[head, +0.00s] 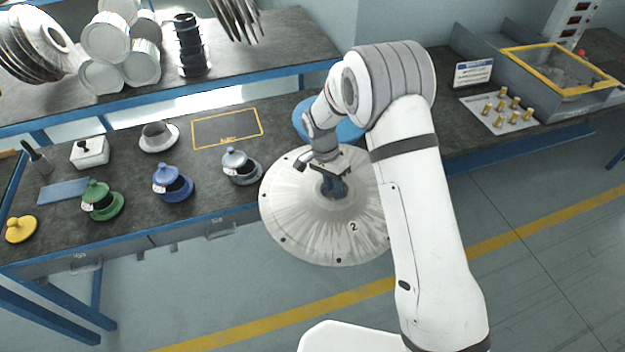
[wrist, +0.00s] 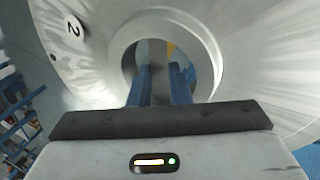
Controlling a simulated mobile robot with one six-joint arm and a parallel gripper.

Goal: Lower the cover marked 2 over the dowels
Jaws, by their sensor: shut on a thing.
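The cover marked 2 (head: 300,225) is a large round pale grey disc with small holes near its rim. It hangs tilted in front of the bench edge, over the floor side. My gripper (head: 334,186) is shut on it at its central hub. In the wrist view, the blue fingers (wrist: 161,85) reach into the round central opening of the cover (wrist: 95,75), and the number 2 shows at upper left. A blue round body (head: 345,131) on the bench is partly hidden behind the cover and my arm. I cannot make out dowels on it.
Small lidded pots in green (head: 101,200), blue (head: 172,182) and grey (head: 241,166) stand left of the cover. A yellow-outlined rectangle (head: 227,128) on the bench is empty. Several brass pieces (head: 501,107) stand on a white plate at right, beside a yellow-rimmed bin (head: 513,50).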

